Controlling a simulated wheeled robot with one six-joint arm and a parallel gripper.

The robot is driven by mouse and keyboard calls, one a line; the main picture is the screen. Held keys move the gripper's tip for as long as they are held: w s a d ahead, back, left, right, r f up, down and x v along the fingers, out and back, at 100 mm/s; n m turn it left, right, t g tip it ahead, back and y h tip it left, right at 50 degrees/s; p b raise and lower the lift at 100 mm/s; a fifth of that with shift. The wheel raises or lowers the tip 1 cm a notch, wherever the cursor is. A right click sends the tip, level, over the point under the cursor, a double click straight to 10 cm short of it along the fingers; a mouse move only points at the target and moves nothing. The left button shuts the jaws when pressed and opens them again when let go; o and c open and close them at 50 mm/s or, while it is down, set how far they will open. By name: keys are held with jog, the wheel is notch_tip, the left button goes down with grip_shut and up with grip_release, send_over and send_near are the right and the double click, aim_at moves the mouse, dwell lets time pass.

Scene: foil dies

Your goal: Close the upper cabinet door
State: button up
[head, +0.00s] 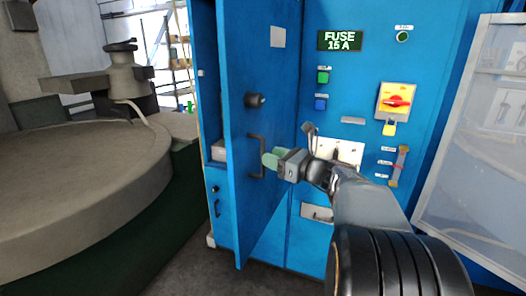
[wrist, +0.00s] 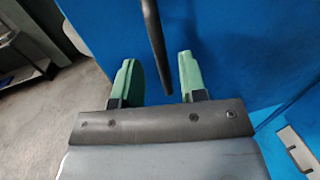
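The upper cabinet door (head: 250,60) is blue and stands swung open from the blue cabinet. It has a dark round knob (head: 255,100) and, below it, a dark bar handle (head: 256,157). My gripper (head: 268,160) is at the handle, on its right side in the head view. In the wrist view, my gripper (wrist: 158,80) has its two green fingers apart. The dark handle (wrist: 155,40) reaches down between the fingertips, with gaps on both sides. The blue door face (wrist: 230,50) is beyond the fingers.
The cabinet's front panel (head: 350,70) has a fuse sign, buttons, a red-yellow switch and a padlock. A grey box (head: 218,150) sits inside the opening. A large round machine table (head: 70,180) stands left; a clear-panelled frame (head: 480,140) stands right.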

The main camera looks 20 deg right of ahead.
aim_at(263, 173)
jog(key=shift+p+x, duration=0.3)
jog(key=shift+x, duration=1.75)
jog(key=shift+c, duration=0.2)
grip_shut()
